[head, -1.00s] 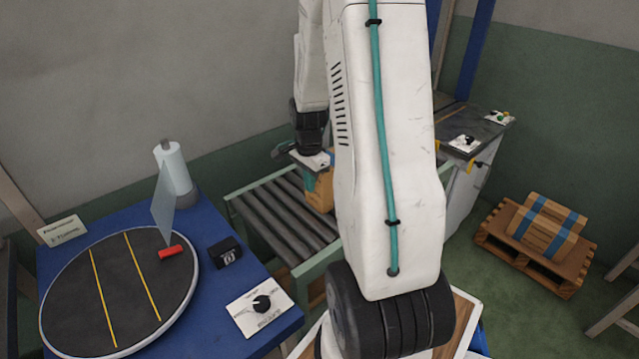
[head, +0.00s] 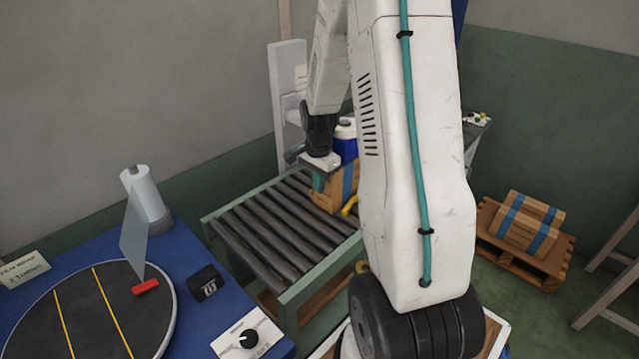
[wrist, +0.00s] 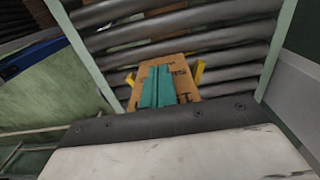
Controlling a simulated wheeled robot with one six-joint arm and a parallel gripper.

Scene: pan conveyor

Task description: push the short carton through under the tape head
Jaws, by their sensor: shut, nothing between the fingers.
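The short carton (head: 327,196) is a brown box on the roller conveyor, with a blue band on its side. It also shows in the wrist view (wrist: 181,66), lying on the rollers between two yellow pieces. My gripper (head: 318,183) has teal fingers, shut and empty, at the near-left end of the carton. In the wrist view the closed fingers (wrist: 158,88) overlap the carton; I cannot tell whether they touch it. The tape head (head: 346,143), blue with a white roll, stands just beyond the carton. My arm hides part of it and the conveyor's far end.
The roller conveyor (head: 262,232) has bare rollers left of the carton. A pale upright post (head: 290,100) stands behind it. A pallet (head: 550,263) with banded cartons is at right.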

